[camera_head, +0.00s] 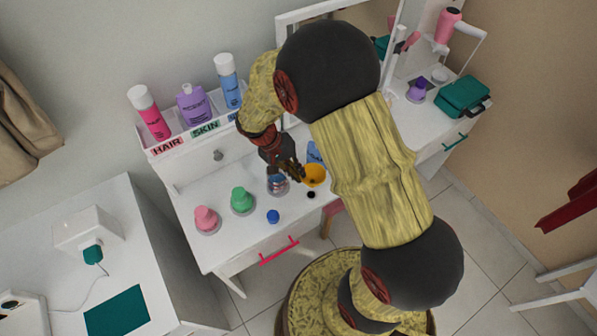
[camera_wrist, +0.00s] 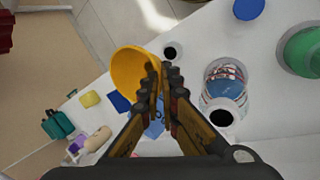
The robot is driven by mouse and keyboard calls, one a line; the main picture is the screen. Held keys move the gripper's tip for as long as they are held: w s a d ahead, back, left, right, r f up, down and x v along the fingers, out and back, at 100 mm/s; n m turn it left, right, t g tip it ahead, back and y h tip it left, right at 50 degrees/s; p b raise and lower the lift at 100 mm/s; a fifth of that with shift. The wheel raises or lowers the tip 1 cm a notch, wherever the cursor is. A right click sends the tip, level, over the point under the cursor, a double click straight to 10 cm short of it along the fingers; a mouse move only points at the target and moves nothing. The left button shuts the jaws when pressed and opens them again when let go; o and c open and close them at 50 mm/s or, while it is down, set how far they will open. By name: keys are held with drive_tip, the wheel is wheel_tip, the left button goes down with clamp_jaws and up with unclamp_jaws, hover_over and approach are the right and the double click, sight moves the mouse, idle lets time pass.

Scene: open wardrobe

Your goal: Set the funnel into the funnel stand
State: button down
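The funnel (camera_head: 315,176) is yellow-orange with a wide round mouth. In the wrist view the funnel (camera_wrist: 128,72) shows at the left fingertip, with its bowl partly behind the fingers. My gripper (camera_wrist: 162,75) has its two fingers close together on the funnel's edge. In the head view my gripper (camera_head: 297,172) is low over the white table, beside a clear bottle with blue in it (camera_head: 277,184). I cannot pick out the funnel stand with certainty; my arm hides part of the table.
Tall bottles stand on a labelled rear shelf (camera_head: 180,139). A mirror rises behind my arm.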

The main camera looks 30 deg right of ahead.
drive_tip(key=shift+f+b, duration=1.85)
drive_tip(key=shift+f, duration=0.95)
drive_tip(key=shift+f+b, duration=1.3)
drive_tip(key=shift+f, duration=0.2)
drive_tip(key=c, duration=2)
unclamp_jaws()
drive_tip(key=shift+o, duration=0.2)
drive_tip(key=shift+r, duration=0.1)
drive_tip(key=v, duration=1.1)
drive_tip(key=shift+a+r, duration=0.15)
drive_tip(key=shift+r, duration=0.2)
drive_tip(key=shift+w, duration=0.1)
